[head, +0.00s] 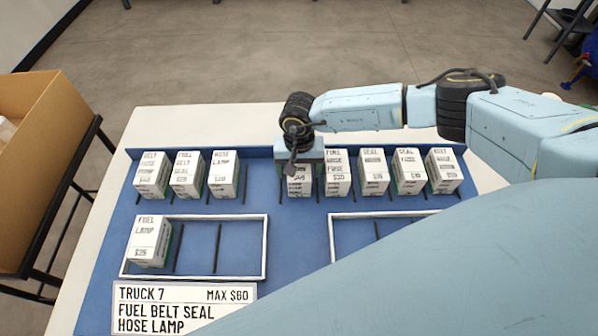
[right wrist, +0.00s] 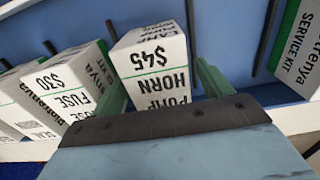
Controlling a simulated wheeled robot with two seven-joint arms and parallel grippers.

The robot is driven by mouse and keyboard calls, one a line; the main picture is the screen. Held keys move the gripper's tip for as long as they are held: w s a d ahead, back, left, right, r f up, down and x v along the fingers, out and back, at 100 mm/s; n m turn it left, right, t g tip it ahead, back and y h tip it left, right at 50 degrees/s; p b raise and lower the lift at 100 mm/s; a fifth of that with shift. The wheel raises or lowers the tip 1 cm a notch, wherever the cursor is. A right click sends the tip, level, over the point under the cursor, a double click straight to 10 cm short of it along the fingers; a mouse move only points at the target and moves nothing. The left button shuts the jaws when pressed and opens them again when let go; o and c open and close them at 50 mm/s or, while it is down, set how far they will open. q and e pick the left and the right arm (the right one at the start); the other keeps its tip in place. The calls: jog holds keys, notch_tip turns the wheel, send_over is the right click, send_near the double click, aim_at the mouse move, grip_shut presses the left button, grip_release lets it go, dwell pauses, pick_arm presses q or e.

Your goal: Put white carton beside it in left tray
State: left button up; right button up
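My right gripper (head: 298,165) points down over a white carton (head: 299,186) in the back row, partly covering it. In the right wrist view this carton (right wrist: 152,68) reads LAMP, $45, PUMP, HORN and has a green stripe. The green fingers (right wrist: 165,85) stand on either side of it, with a slight gap at the right finger; the gripper looks open around it. The left tray (head: 266,250) is a white-rimmed frame holding a carton (head: 147,241) marked FUEL LAMP $25 in its left compartment; its other compartments look empty. My left gripper is not in view.
Three cartons (head: 187,175) stand left of the gripper and several (head: 373,171) to its right, one close beside it. The right tray (head: 345,214) is partly hidden by my arm. A sign (head: 185,307) reads TRUCK 7, MAX $60. A cardboard box (head: 50,160) stands at far left.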

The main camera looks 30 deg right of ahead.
jog(key=shift+r, duration=0.1)
jog(key=c, duration=1.3)
